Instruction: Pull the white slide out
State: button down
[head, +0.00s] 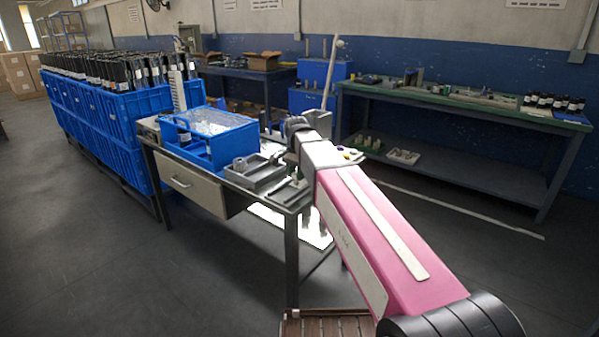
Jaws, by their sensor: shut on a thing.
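My pink and white arm reaches from the lower right to the near right end of the workbench (292,225). My gripper (290,160) is at its far end, over the bench's right edge, small and partly hidden by my wrist. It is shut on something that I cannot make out. I cannot clearly pick out the white slide here; the part at my gripper is hidden. A pale drawer front (188,184) under the bench's left side looks closed, and my gripper is well to the right of it.
A blue box with a clear lid (215,122) and a grey tray (252,172) stand on the bench, left of my gripper. Blue crates (105,125) stand behind at left. A green-topped table (460,105) stands at back right. The floor at front left is clear.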

jog(key=s+a, duration=0.1)
jog(key=s, duration=0.1)
jog(key=s+a, duration=0.4)
jog(key=shift+s, duration=0.25)
jog(key=c, duration=0.8)
grip_release()
jog(key=shift+a, duration=0.1)
jog(key=shift+o, duration=0.2)
notch_tip(320, 180, up, 11)
jog(key=shift+f, duration=0.1)
